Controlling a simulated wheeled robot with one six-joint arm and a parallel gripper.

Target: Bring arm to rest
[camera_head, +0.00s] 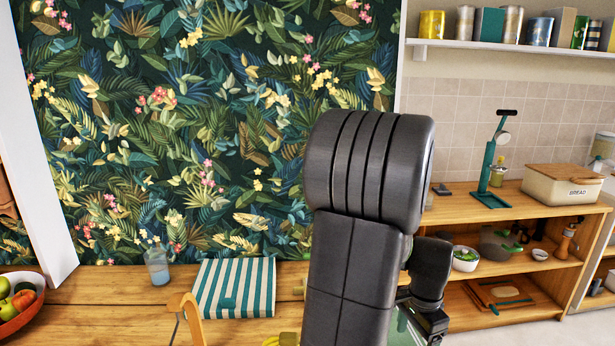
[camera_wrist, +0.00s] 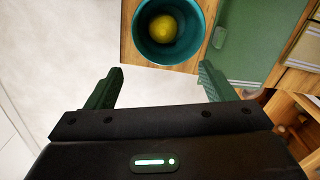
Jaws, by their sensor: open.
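My gripper (camera_wrist: 161,68) shows in the wrist view with its two green fingers spread apart and nothing between them. A teal bowl (camera_wrist: 202,38) with a yellow lemon-like fruit (camera_wrist: 167,28) inside stands on a wooden surface (camera_wrist: 132,67), beyond the fingertips in the picture. I see no contact between the fingers and the bowl. In the head view my dark arm is raised and bent in the middle of the picture. The gripper's fingertips are not clear there.
Pale floor shows left in the wrist view.

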